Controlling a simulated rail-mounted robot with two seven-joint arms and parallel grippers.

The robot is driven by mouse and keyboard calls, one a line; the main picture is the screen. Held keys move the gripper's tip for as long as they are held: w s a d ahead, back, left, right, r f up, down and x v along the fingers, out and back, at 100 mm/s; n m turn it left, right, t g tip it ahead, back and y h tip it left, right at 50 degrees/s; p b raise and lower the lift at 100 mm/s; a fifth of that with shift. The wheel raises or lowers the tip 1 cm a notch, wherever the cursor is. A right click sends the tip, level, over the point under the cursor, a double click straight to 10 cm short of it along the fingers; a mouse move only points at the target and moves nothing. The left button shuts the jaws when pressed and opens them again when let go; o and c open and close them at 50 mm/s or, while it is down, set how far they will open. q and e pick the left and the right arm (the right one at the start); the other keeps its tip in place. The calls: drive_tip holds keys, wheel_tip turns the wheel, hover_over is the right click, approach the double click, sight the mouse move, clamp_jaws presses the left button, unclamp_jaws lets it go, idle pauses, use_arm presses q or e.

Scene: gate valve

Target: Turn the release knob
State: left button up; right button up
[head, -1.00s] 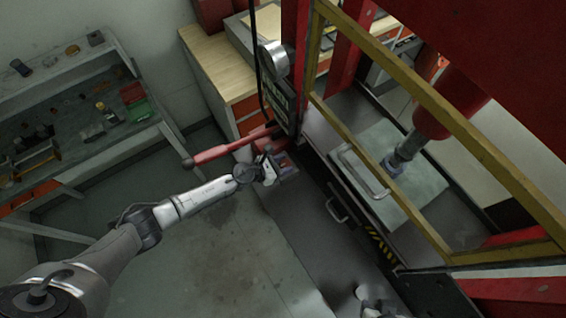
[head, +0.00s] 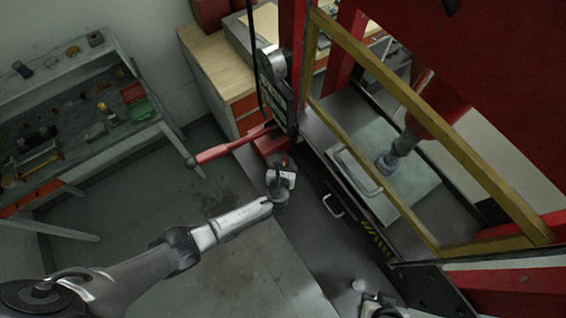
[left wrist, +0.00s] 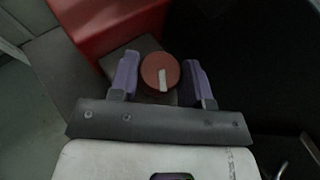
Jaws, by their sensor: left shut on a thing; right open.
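The release knob (left wrist: 160,72) is a round red disc with a white mark, seen face-on in the left wrist view. It lies between the two purple fingers of my left gripper (left wrist: 163,77), which is shut on it. In the head view my left gripper (head: 282,178) is at the red pump body (head: 268,143), below the red lever, and largely hides the knob. My right gripper (head: 380,305) shows only in part at the bottom edge, open and away from the knob.
A red lever (head: 232,146) sticks out left, close above my left gripper. The red press with its yellow-framed guard (head: 440,125) stands right. A workbench with tools (head: 75,115) is at far left. The floor (head: 150,215) between is clear.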

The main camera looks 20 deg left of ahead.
use_arm(q)
drive_tip(key=n+y, duration=0.1)
drive_tip(key=n+g+y, duration=0.1)
drive_tip(key=n+y+b, duration=0.1)
drive_tip(key=shift+w+d+g+y, duration=0.1)
drive_tip(key=shift+d+g+y, duration=0.2)
drive_tip(key=shift+y, duration=0.1)
drive_tip(key=shift+n+g+y+b, duration=0.65)
drive_tip(key=shift+n+g+y, duration=0.5)
drive_tip(key=shift+n, duration=0.55)
drive_tip(key=shift+a+y, duration=0.1)
drive_tip(key=shift+y, duration=0.25)
drive_tip(key=o, duration=0.9)
drive_tip(key=shift+o, duration=0.2)
